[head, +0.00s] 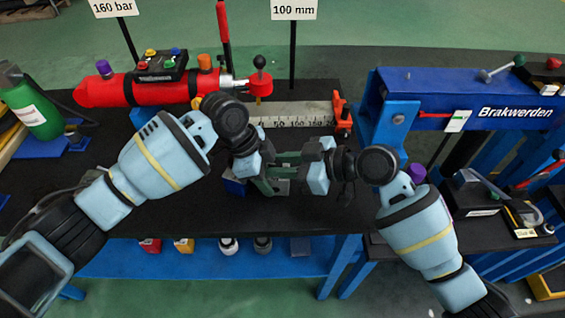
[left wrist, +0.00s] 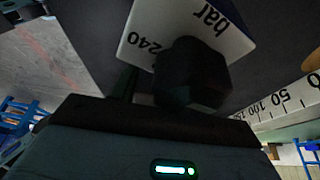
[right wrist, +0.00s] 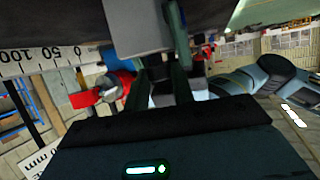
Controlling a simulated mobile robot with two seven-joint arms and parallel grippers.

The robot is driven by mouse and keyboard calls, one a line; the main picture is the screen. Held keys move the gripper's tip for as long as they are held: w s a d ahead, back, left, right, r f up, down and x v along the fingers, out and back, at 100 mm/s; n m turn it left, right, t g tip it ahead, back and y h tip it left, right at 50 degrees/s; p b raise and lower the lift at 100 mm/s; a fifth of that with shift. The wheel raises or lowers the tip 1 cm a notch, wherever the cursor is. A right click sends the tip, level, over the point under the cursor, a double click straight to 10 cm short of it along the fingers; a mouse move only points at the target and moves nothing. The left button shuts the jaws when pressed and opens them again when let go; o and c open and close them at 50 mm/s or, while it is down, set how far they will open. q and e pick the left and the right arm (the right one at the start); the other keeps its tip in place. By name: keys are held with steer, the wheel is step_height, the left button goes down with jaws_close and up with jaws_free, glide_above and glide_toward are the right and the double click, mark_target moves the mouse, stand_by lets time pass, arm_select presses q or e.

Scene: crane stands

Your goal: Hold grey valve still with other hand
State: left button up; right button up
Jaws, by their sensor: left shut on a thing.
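My left gripper (head: 265,182) is over the middle of the dark bench, shut on a dark block (left wrist: 192,75) that shows in the left wrist view in front of a white "240 bar" card (left wrist: 215,25). I cannot tell whether this dark block is the grey valve. My right gripper (head: 296,160) comes in from the right, its fingers close to the left gripper's. In the right wrist view a light grey piece (right wrist: 135,25) lies at its fingertips, probably part of the valve. The fingers overlap it, so whether they grip it is hidden.
A red cylinder (head: 120,92) and a ruler (head: 300,118) lie behind the grippers. A blue beam (head: 440,95) marked "Brakwerden" stands at the right. A green bottle (head: 35,110) is at the far left. Several small parts sit on the blue shelf (head: 210,262) below.

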steer(key=c, duration=0.4)
steer(key=shift+s+a+f+m+t+h, duration=0.15)
steer(key=shift+m+t+h, duration=0.35)
steer(key=shift+m+t, duration=0.4)
steer(key=shift+s+a+r+m+t+h, duration=0.15)
steer(key=shift+m+t+h, duration=0.35)
steer(key=shift+m+t, duration=0.35)
steer(key=shift+f+m+t+h, duration=0.1)
steer(key=shift+m+t+h, duration=0.85)
steer(key=shift+m, duration=0.1)
steer(key=o, duration=1)
steer(key=shift+s, duration=0.1)
